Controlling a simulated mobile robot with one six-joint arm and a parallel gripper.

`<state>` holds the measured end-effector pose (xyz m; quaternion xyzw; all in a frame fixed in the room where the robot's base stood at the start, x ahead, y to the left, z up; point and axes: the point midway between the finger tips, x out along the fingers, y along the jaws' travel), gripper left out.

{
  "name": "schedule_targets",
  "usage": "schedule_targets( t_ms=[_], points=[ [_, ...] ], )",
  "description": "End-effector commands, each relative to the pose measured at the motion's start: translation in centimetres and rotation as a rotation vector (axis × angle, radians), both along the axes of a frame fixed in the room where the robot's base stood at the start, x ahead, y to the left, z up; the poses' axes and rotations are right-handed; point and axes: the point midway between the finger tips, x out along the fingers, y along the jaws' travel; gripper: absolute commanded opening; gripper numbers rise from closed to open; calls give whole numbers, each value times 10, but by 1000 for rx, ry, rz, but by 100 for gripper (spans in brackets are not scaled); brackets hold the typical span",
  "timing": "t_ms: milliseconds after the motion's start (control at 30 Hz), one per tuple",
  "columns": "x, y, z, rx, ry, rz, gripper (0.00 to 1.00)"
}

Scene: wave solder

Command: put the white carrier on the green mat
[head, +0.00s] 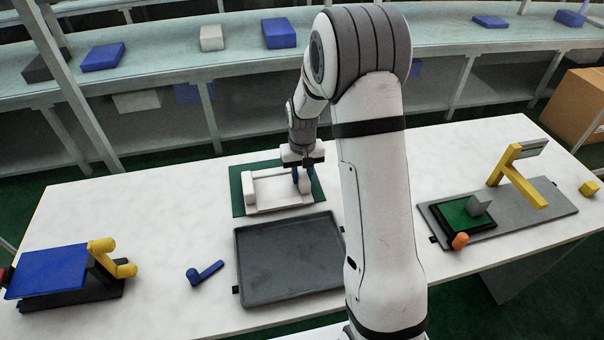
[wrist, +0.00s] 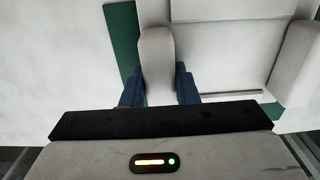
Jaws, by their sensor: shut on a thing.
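The white carrier (head: 282,190) is a shallow pale frame with raised ends. It lies over the green mat (head: 237,198) behind the dark tray, with green showing around it. I cannot tell whether it rests fully on the mat or is just above it. My gripper (head: 302,180) points down at the carrier's right end in the head view. In the wrist view, the blue fingers of my gripper (wrist: 158,88) are shut on a raised end of the white carrier (wrist: 156,50). A strip of the green mat (wrist: 124,40) shows beside that end.
An empty dark grey tray (head: 290,262) lies in front of the mat. A blue handled piece (head: 205,272) and a blue panel with a yellow part (head: 50,270) are to the left. A grey fixture (head: 545,200) with a yellow arm stands right.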

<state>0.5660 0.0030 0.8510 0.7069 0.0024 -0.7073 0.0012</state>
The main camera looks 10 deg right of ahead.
Motion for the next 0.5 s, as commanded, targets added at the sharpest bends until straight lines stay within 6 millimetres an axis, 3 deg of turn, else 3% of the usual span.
schedule_targets(
  t_ms=[167,200,500],
  points=[
    [0,0,-3,0,-1,0,0],
    [0,0,-2,0,-1,0,30],
    [0,1,-2,0,0,1,53]
  ],
)
